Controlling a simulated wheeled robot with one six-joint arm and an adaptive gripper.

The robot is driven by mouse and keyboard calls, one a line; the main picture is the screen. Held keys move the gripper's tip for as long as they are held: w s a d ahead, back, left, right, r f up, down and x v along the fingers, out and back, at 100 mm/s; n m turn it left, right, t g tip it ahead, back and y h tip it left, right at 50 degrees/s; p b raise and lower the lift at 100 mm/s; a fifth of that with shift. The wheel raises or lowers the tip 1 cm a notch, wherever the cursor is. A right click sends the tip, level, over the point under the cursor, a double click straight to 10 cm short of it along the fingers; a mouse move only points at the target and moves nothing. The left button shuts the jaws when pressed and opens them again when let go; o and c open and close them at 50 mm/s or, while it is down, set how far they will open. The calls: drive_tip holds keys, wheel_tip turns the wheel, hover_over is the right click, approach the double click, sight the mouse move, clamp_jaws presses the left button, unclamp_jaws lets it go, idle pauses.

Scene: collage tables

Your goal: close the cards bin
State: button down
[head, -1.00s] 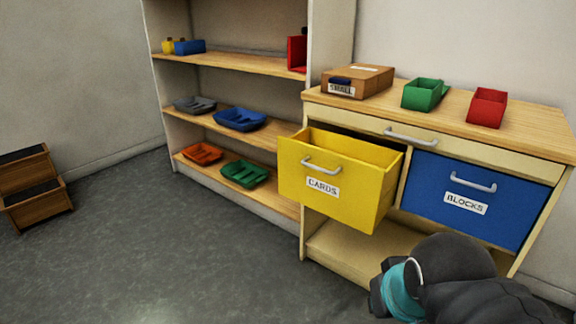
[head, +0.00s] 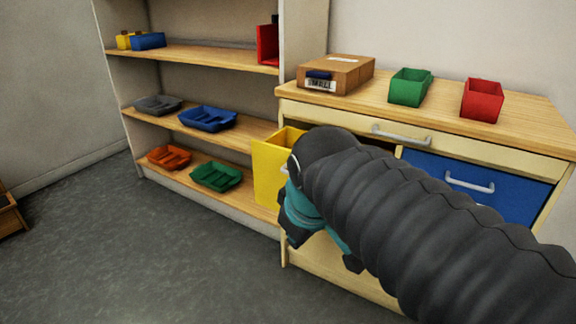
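The yellow cards bin (head: 269,170) sticks out of the left opening of the wooden cabinet. My arm covers most of its front, with its label and most of its handle hidden; only its left part and a bit of its top rim show. My gripper (head: 300,238) is in front of the bin, low and near its front face. Its fingers are mostly hidden behind my arm, so I cannot tell whether they are open or shut, or touching the bin.
The blue blocks bin (head: 490,205) sits in the cabinet's right opening, flush with the front. A cardboard box (head: 345,76), a green bin (head: 409,90) and a red bin (head: 482,102) stand on the cabinet top. A shelf with trays (head: 208,118) stands at left.

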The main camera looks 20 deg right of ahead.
drive_tip(key=w+d+r+n+g+h+b, duration=0.1)
drive_tip(key=w+d+r+n+b, duration=0.1)
drive_tip(key=w+n, duration=0.55)
drive_tip(key=w+d+r+n+g+h+b, duration=0.1)
drive_tip(key=w+d+n+b, duration=0.1)
drive_tip(key=w+n, duration=0.55)
drive_tip(key=w+d+r+n+h+b, duration=0.1)
drive_tip(key=w+d+r+n, duration=0.15)
drive_tip(key=w+n, duration=0.55)
drive_tip(key=w+d+f+m+b, duration=0.2)
drive_tip(key=w+f, duration=0.2)
drive_tip(key=f, duration=0.5)
drive_tip(key=shift+d, duration=0.35)
